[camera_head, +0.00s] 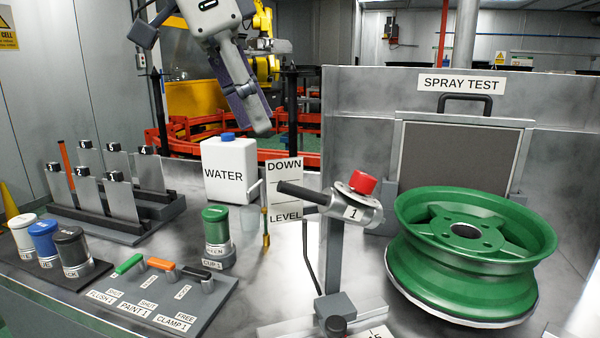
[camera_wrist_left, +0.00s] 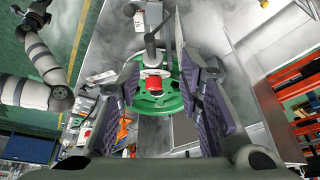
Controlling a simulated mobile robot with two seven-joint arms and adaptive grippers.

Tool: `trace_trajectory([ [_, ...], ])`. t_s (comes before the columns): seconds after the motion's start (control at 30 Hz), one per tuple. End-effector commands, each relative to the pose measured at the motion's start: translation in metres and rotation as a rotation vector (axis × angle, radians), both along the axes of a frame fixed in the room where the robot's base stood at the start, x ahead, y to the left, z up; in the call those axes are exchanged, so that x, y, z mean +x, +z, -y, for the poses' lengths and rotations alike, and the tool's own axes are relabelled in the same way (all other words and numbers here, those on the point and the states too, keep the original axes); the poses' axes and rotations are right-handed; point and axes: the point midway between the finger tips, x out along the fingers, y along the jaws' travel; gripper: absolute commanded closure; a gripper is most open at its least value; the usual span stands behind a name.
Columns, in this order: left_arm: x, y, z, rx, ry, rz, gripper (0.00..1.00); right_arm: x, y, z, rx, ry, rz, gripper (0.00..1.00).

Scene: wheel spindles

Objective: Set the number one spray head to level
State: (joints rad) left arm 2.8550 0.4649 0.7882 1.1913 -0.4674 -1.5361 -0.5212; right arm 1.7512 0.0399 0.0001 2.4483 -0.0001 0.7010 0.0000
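The number one spray head (camera_head: 345,208) is a grey metal body with a red cap (camera_head: 362,184), on an upright post in front of the spray test box. Its black handle (camera_head: 300,192) points left, the tip in front of the sign (camera_head: 285,190) between the words DOWN and LEVEL. My left gripper (camera_head: 257,118) hangs above and left of the spray head, apart from it. In the left wrist view its fingers (camera_wrist_left: 162,85) are spread and empty, with the red cap (camera_wrist_left: 152,86) showing beyond them. My right gripper is not seen.
A green wheel (camera_head: 475,245) sits right of the spray head. A white water jug (camera_head: 230,168), a green-lidded cup (camera_head: 217,240) and a lever panel (camera_head: 155,295) stand to the left. Panels in a rack (camera_head: 110,195) are further left. Space above the spray head is clear.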

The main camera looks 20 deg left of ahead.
Motion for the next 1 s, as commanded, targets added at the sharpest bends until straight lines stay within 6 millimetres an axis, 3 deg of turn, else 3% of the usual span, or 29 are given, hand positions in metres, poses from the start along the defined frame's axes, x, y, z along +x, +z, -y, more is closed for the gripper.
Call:
trace_trajectory([
  [0.07,0.000,-0.008,0.003,0.000,-0.003,0.000,0.67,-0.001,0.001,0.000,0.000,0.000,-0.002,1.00],
  [0.4,0.018,-0.085,0.030,-0.001,-0.003,-0.001,0.67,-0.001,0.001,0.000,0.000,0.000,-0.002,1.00],
  [0.5,0.021,-0.099,0.035,-0.001,-0.001,0.001,0.67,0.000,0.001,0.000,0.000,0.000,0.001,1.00],
  [0.87,0.024,-0.108,0.038,-0.001,0.000,0.003,0.67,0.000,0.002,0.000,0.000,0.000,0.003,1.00],
  [1.0,0.024,-0.108,0.038,-0.001,0.000,0.003,0.96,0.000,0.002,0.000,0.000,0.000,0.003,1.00],
])
